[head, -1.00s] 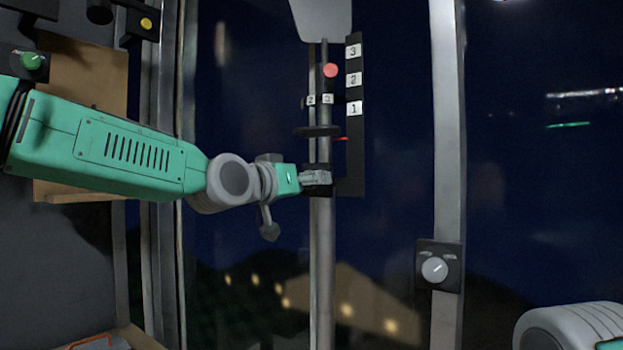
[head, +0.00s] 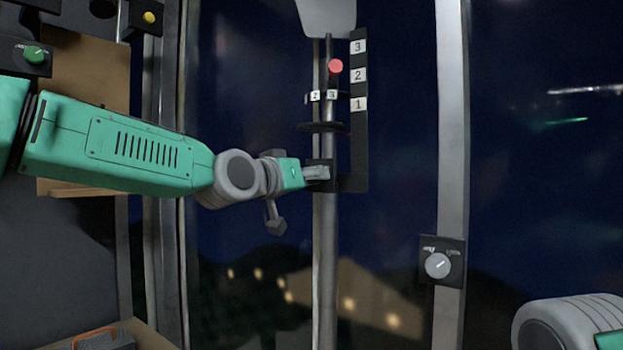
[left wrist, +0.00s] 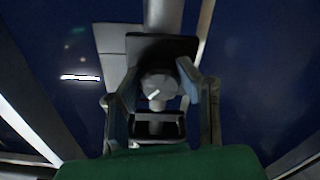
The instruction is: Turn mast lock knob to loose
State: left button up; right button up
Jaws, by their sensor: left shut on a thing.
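My left gripper (head: 318,173) reaches in from the left and is shut at the dark block on the vertical mast (head: 328,240). In the left wrist view, a round grey knob (left wrist: 158,85) with a white pointer line sits between the two fingers, which close on it from both sides. The pointer is slanted; no labels around this knob are readable. In the head view the fingers hide the knob. My right gripper is out of view; only a grey part of my right arm shows at the lower right.
A black strip marked 1, 2, 3 (head: 359,130) runs beside the mast, near a red ball (head: 335,66) and a dark disc (head: 321,127). Another grey knob (head: 438,265) is on the right post (head: 452,130). A green knob (head: 33,55) is at the upper left.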

pick_arm(q)
jog(key=n+p, duration=0.1)
jog(key=n, duration=0.2)
jog(key=shift+n, duration=0.4)
jog(key=n, duration=0.4)
jog(key=shift+n, duration=0.3)
jog(key=n, duration=0.4)
jog(key=shift+n, duration=2.4)
jog(key=o, duration=1)
jog(key=shift+o, duration=0.8)
jog(key=shift+w+f, duration=0.1)
jog(key=shift+w, duration=0.15)
jog(key=shift+s, duration=0.1)
